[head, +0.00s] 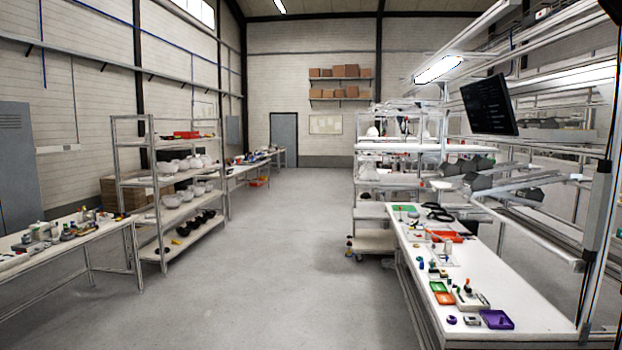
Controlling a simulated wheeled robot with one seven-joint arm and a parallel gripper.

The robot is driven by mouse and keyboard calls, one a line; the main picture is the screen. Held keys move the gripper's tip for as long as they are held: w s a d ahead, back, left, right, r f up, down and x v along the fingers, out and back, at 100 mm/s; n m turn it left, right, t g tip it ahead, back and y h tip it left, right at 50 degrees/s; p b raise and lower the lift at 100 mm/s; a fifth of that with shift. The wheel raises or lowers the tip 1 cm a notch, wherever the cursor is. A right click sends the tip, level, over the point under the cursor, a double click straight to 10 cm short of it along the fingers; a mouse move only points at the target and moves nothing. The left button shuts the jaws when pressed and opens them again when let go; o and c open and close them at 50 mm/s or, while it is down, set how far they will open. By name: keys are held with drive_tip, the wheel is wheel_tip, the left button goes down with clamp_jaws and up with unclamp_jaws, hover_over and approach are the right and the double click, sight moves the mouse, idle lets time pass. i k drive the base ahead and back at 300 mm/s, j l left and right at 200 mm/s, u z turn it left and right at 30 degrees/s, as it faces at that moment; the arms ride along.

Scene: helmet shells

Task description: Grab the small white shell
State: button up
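White helmet shells stand on the open metal shelving rack (120,180) at the left. Several larger white shells (168,166) are on its upper shelf. Several smaller white shells (172,201) sit in a row on the shelf below. From this distance I cannot tell which single one is the small white shell. Several black shells (183,230) lie on the lowest visible shelf. White rounded objects also show on a rack (372,132) at the back right, too small to identify. My gripper is not in view.
A white workbench (530,285) with small coloured trays and parts runs along the right, with a monitor (489,105) above. Another table (75,245) with parts stands at the left front. A wheeled cart (372,241) borders the aisle. The grey floor (270,260) between is clear.

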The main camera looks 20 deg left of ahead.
sight(368, 174)
drive_tip(key=u, duration=0.4)
drive_tip(key=i+u, duration=0.15)
drive_tip(key=i, duration=0.55)
drive_tip(key=i+l+u, duration=0.1)
drive_tip(key=i, duration=8.15)
drive_tip(key=i+l+u, duration=0.1)
drive_tip(key=i+u, duration=0.15)
drive_tip(key=i, duration=0.25)
drive_tip(key=i+l+u, duration=0.2)
drive_tip(key=i, duration=0.3)
drive_tip(key=i+l+u, duration=0.25)
drive_tip(key=i+l, duration=0.1)
drive_tip(key=i, duration=0.15)
